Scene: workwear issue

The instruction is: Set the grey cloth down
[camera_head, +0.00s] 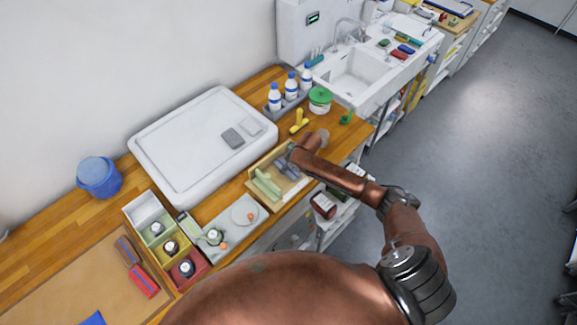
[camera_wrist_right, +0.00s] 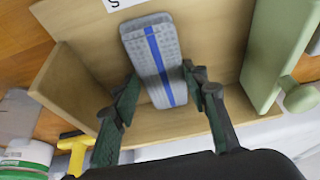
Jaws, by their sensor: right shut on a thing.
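My right gripper (camera_wrist_right: 165,100) is shut on the grey cloth (camera_wrist_right: 153,55), a folded pad with a blue stripe down its middle. The cloth sticks out beyond the fingertips, over a wooden tray (camera_wrist_right: 72,95) with upright walls. I cannot tell whether the cloth touches the tray's floor. In the head view my right gripper (camera_head: 293,157) is at the wooden tray (camera_head: 257,168) on the counter, and the wrist hides part of it. My left gripper is in neither view.
A green piece with a knob (camera_wrist_right: 264,55) stands right of the cloth. A yellow object (camera_head: 299,121), a green-lidded jar (camera_head: 320,99) and several bottles (camera_head: 291,86) stand behind the tray.

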